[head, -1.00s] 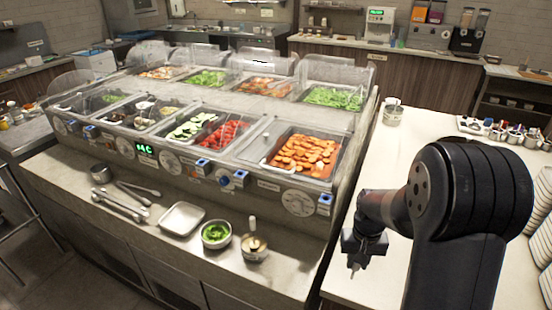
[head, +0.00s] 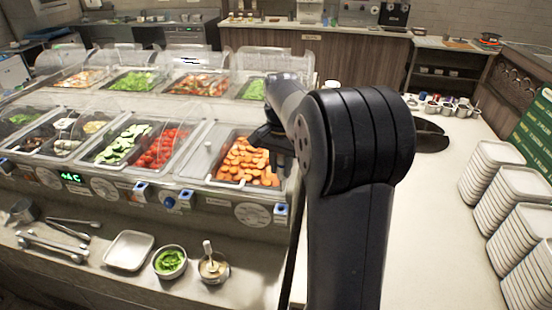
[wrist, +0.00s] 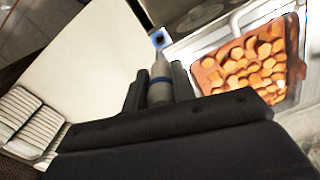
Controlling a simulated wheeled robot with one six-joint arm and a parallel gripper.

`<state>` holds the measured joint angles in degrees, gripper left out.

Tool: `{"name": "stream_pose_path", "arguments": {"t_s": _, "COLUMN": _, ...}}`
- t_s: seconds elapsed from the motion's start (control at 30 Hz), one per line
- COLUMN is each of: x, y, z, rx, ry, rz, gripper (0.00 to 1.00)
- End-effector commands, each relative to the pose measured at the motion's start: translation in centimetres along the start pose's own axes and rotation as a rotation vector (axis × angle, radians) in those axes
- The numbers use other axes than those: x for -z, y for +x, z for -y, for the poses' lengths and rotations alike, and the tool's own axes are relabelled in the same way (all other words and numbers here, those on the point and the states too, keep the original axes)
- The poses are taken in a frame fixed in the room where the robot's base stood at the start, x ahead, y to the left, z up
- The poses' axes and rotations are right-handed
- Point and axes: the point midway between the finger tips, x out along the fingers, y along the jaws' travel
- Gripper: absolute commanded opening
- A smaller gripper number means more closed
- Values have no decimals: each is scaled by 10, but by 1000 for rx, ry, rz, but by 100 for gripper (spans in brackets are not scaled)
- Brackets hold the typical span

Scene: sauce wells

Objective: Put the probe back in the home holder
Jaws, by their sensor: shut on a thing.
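My gripper (wrist: 155,88) is shut on the probe (wrist: 160,80), a grey cylinder with a blue band, in the wrist view. In the head view my gripper (head: 264,138) is partly hidden by my arm, over the orange carrot pan (head: 248,163); the probe cannot be made out there. Several small blue-and-white holders sit along the front panel of the salad bar, one below the carrot pan (head: 280,211) and others further left (head: 185,198). One blue holder (wrist: 158,40) shows just beyond the probe tip in the wrist view. I cannot tell which one is the home holder.
A ledge below the panel holds a white tray (head: 129,251), a bowl of greens (head: 170,262) and a sauce cup (head: 214,267). Stacked white plates (head: 495,170) stand on the pale counter (head: 440,220) at right. Clear sneeze guards stand over the bar.

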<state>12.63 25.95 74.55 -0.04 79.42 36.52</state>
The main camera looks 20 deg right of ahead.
Motion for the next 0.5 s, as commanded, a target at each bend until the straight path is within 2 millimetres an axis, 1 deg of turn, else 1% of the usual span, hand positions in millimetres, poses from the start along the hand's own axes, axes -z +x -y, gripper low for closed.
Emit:
{"name": "stream_pose_path", "arguments": {"t_s": 0.27, "x": 0, "y": 20, "z": 0, "rx": 0, "ry": -2, "rz": 0, "gripper": 2}}
{"name": "stream_pose_path", "arguments": {"t_s": 0.5, "x": 0, "y": 43, "z": 0, "rx": 0, "ry": -3, "rz": 0, "gripper": 2}}
